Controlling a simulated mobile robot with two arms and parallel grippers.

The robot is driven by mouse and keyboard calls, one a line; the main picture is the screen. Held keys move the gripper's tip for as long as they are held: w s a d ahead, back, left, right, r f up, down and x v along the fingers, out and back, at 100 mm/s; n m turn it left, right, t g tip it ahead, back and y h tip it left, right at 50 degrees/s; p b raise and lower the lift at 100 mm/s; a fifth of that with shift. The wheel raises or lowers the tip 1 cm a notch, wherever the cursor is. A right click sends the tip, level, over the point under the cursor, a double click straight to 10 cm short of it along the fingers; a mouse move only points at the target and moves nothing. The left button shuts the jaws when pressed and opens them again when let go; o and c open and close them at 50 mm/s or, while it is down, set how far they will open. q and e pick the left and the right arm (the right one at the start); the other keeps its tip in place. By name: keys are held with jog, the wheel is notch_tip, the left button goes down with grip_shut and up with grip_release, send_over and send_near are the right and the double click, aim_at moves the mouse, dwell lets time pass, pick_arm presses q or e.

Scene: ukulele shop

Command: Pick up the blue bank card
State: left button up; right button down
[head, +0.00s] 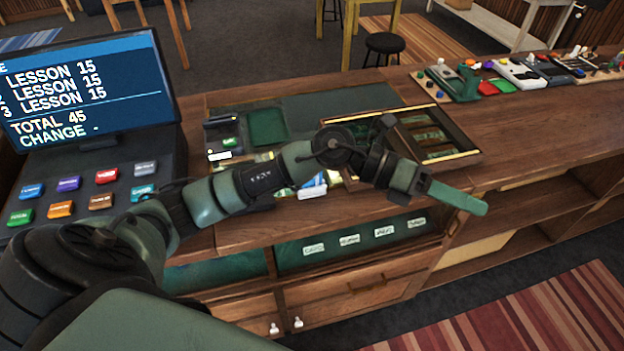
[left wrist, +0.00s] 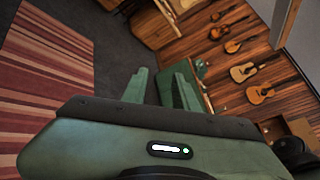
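A small blue and white flat item (head: 312,188) lies on the wooden counter (head: 240,238), partly behind my left forearm in the head view. It may be the blue bank card, but I cannot tell for sure. My left gripper (head: 470,201) reaches across above the counter's front edge, to the right of that item and pointing right. In the left wrist view the two green fingers (left wrist: 160,85) stand apart with nothing between them. No card shows in that view. My right gripper is in neither view.
A register with a screen (head: 85,90) and coloured keys stands at the left. An open wooden cash tray (head: 462,156) lies behind my left wrist. Pedals and small gear (head: 520,75) line the counter's far right. Open shelves (head: 535,195) lie below.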

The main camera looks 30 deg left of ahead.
pick_arm(q)
jog(key=w+a+f+m+g+y, duration=0.1)
jog(key=a+f+m+y, duration=0.1)
jog(key=a+f+y, duration=0.25)
jog(key=g+y, duration=0.2)
jog(key=y, duration=1)
send_over(317, 180)
jog(key=s+a, duration=0.1)
notch_tip(317, 180, down, 3)
jog(key=shift+h, duration=0.25)
notch_tip(317, 180, down, 7)
jog(key=p, duration=0.4)
jog(key=shift+f, duration=0.3)
grip_shut()
